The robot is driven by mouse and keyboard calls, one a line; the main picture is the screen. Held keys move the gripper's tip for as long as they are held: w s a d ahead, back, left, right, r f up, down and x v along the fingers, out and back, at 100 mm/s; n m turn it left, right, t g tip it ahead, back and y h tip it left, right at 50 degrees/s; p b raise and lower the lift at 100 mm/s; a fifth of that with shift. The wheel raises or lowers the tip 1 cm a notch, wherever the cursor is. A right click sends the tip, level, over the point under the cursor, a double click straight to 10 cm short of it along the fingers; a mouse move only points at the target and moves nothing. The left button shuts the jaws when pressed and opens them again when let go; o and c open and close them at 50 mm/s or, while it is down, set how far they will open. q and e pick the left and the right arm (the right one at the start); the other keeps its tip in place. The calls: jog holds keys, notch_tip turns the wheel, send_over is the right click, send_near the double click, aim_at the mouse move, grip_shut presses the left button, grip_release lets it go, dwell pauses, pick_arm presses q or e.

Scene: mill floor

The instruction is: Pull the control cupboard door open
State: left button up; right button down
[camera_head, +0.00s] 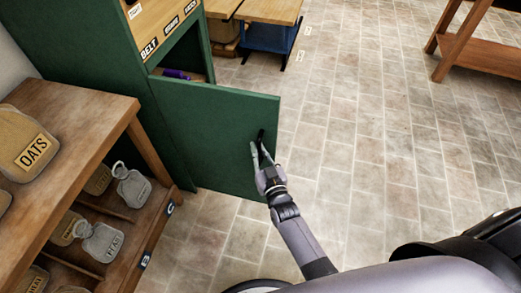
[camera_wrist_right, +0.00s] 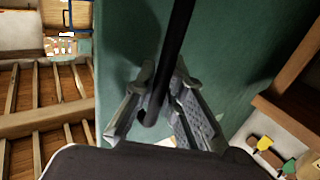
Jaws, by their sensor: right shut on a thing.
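The green control cupboard (camera_head: 172,140) stands at the back left. Its green door (camera_head: 215,135) is swung partly open, showing a compartment with a purple item (camera_head: 177,74) inside. My right gripper (camera_head: 259,150) is at the door's free edge, shut on the dark bar handle (camera_head: 261,138). In the right wrist view the handle (camera_wrist_right: 178,50) runs between the two fingers (camera_wrist_right: 160,98), with the green door face (camera_wrist_right: 235,50) behind it. My left gripper is in neither view.
A wooden shelf rack (camera_head: 75,120) with labelled sacks, such as the OATS sack (camera_head: 25,142), stands close at the left. A wooden table (camera_head: 268,10) is behind the cupboard. The tiled floor (camera_head: 400,150) to the right of the door is clear.

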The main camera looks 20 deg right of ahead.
jog(key=shift+d, duration=0.1)
jog(key=c, duration=1.9)
grip_release()
jog(key=shift+c, duration=0.2)
jog(key=shift+o, duration=1.3)
jog(key=shift+s, duration=0.1)
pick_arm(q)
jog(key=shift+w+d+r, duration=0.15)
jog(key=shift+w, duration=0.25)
pick_arm(e)
jog(key=s, duration=1.1)
jog(key=shift+s+d, duration=0.15)
jog(key=shift+s, duration=0.25)
